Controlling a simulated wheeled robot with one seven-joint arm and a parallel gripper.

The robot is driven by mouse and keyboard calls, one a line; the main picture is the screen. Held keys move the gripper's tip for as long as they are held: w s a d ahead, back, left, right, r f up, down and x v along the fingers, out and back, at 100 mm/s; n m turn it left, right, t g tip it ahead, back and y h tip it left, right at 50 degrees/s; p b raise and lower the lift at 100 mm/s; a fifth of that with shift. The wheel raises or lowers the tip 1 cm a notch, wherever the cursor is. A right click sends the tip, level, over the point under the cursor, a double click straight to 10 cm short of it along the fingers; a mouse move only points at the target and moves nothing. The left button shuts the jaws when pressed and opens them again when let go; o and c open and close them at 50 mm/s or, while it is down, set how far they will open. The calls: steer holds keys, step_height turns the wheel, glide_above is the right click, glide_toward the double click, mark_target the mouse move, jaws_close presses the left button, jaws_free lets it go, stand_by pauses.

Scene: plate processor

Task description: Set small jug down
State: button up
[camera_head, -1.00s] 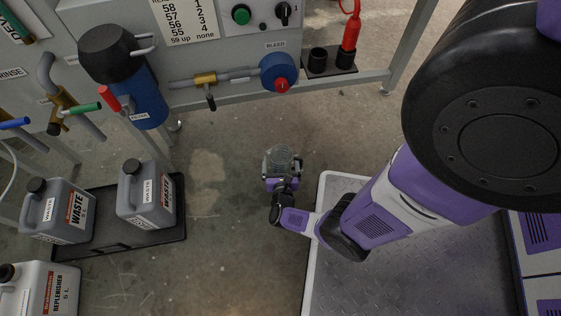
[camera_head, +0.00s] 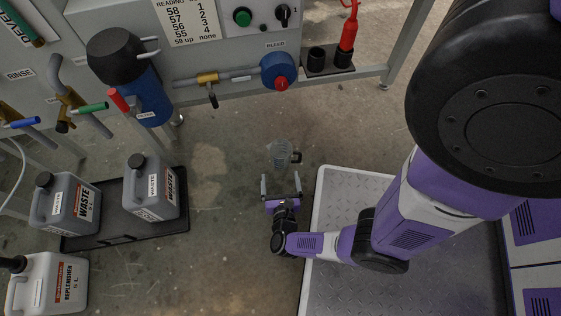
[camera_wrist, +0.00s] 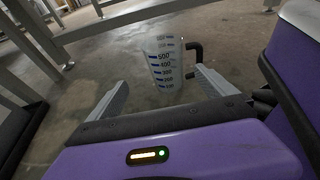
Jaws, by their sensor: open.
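The small jug (camera_head: 279,154) is a clear measuring jug with a dark handle on its right side. It stands upright on the concrete floor below the bleed valve. In the wrist view the jug (camera_wrist: 164,62) shows blue graduation marks and looks empty. My gripper (camera_head: 281,186) is open, low over the floor, with its two grey fingers spread. The jug is just beyond the fingertips, apart from them. In the wrist view my gripper's fingers (camera_wrist: 165,88) frame the jug from either side, and nothing is held.
Waste canisters (camera_head: 151,187) stand in a black tray (camera_head: 120,238) on the left, with a white replenisher canister (camera_head: 52,282) nearby. The processor's frame rail (camera_head: 240,98) and blue bleed valve (camera_head: 278,72) are above the jug. Floor around the jug is clear.

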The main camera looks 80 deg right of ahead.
steer(key=w+a+r+n+t+y, duration=0.25)
steer(key=a+r+n+t, duration=0.35)
steer(key=r+n, duration=0.55)
steer(key=w+a+r+n+t+y, duration=0.25)
steer(key=a+r+n+t, duration=0.3)
steer(key=r+n, duration=0.6)
steer(key=s+a+r+n+y, duration=0.4)
steer(key=r+n, duration=0.4)
steer(key=n, duration=0.6)
steer(key=s+a+r+n+y, duration=0.4)
steer(key=r+n, duration=0.5)
steer(key=n, duration=0.5)
steer(key=shift+s+a+r+y, duration=0.2)
steer(key=shift+a+y, duration=0.1)
steer(key=shift+y, duration=0.3)
steer(key=shift+g, duration=0.25)
